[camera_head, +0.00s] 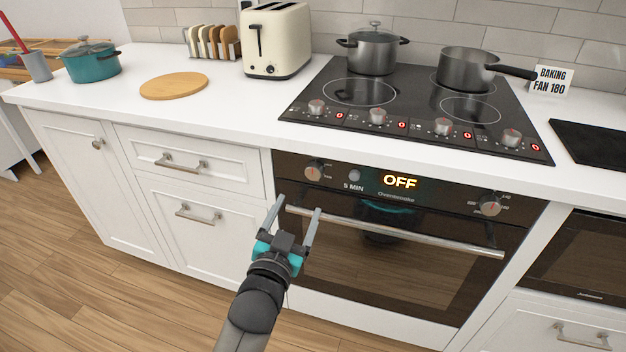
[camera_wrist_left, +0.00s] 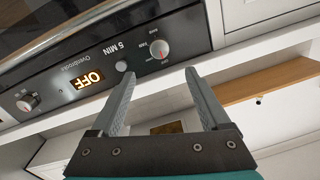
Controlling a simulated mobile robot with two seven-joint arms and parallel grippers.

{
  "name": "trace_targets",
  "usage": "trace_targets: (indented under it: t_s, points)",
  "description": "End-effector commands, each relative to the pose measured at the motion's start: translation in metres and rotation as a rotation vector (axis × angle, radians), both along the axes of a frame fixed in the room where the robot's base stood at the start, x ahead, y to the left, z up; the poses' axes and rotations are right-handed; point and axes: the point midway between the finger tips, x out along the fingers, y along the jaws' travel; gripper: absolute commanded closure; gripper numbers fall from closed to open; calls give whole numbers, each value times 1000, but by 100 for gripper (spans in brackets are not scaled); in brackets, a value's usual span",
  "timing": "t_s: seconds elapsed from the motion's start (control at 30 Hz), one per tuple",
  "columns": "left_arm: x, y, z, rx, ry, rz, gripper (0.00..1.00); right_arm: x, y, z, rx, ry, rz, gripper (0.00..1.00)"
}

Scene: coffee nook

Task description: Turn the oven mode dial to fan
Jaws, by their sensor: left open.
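The oven's black control panel (camera_head: 440,193) has a left dial (camera_head: 314,171) and a right dial (camera_head: 490,207), both silver with a red mark; the printing around them is too small to read surely. The display (camera_head: 400,182) reads OFF. My left gripper (camera_head: 298,204) is open and empty, its fingers pointing at the panel just below the left dial, near the door handle. In the left wrist view the picture is upside down; the left dial (camera_wrist_left: 160,48) stands just beyond the gap between the fingertips (camera_wrist_left: 160,73), apart from them. My right gripper is not in view.
The oven door handle (camera_head: 400,234) runs across below the panel. A small round button (camera_head: 354,175) sits beside the left dial. The hob (camera_head: 420,105) above carries two pots and several knobs.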

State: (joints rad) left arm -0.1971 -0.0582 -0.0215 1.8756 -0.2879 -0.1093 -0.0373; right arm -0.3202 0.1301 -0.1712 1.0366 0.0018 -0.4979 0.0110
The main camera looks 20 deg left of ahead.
Motion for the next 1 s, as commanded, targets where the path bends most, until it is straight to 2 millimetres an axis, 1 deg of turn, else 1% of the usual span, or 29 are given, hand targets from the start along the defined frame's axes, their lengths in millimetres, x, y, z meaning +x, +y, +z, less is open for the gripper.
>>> trace_targets:
  t_s: [0.03, 0.1, 0.37, 0.6, 0.8, 1.0]
  points:
    - [9, 0, -1, 0, -3, -1, 20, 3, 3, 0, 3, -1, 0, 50]
    - [19, 0, -1, 0, -3, -1, 20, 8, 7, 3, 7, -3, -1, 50]
    - [54, 1, -1, -1, -1, 0, 20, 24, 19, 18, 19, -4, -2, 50]
    - [82, 2, -2, -1, -1, 0, 20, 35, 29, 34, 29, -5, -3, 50]
    - [102, 2, -2, -1, 1, -1, 20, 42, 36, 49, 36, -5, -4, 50]
    - [114, 2, -1, -1, 2, 0, 20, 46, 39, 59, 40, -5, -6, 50]
